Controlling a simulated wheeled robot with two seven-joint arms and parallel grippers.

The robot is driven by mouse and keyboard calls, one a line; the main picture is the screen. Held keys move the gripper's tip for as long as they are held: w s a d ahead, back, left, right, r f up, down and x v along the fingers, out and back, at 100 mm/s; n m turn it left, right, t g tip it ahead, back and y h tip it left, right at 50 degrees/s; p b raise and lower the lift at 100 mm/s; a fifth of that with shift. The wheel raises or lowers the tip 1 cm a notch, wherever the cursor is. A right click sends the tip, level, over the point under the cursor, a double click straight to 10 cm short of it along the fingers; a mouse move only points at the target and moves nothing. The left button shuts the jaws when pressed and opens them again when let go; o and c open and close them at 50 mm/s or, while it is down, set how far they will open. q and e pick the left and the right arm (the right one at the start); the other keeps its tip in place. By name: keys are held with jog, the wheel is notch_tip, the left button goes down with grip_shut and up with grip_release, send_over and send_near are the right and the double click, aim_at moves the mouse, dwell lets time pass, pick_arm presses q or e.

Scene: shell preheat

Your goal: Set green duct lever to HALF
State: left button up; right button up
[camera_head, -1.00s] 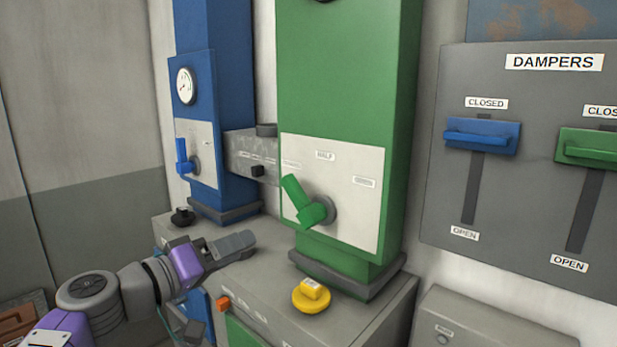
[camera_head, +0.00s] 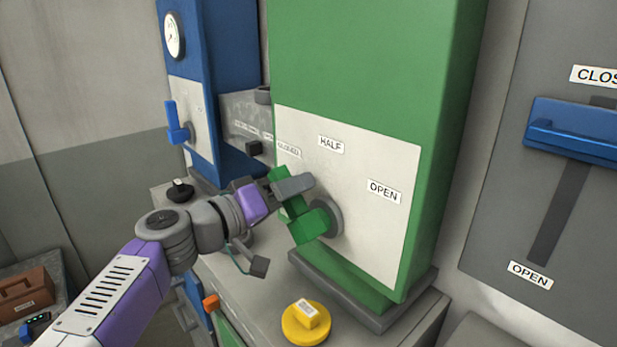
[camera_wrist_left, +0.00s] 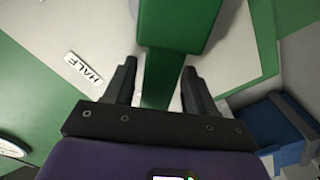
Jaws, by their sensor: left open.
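The green duct lever (camera_head: 306,219) sits on the white plate (camera_head: 368,161) of the green duct, its handle tilted up and left toward the CLOSED label (camera_head: 288,150). The HALF label (camera_head: 331,143) is at top middle and the OPEN label (camera_head: 384,191) at right. My left gripper (camera_head: 285,182) is at the lever's upper end. In the left wrist view its open fingers (camera_wrist_left: 155,85) stand on either side of the green handle (camera_wrist_left: 160,75), with a gap showing beside it. The HALF label (camera_wrist_left: 83,69) also shows there. My right gripper is not in view.
A yellow round button (camera_head: 305,325) is on the grey cabinet below the lever. The blue duct with its blue lever (camera_head: 177,122) stands behind left. A dampers panel with a blue handle (camera_head: 572,130) is on the right. A brown toolbox (camera_head: 24,295) is at lower left.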

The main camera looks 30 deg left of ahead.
pick_arm(q)
jog(key=shift+w+d+r, duration=0.1)
jog(key=shift+w+d, duration=0.1)
jog(key=shift+d, duration=0.05)
jog(key=shift+w, duration=0.1)
grip_shut()
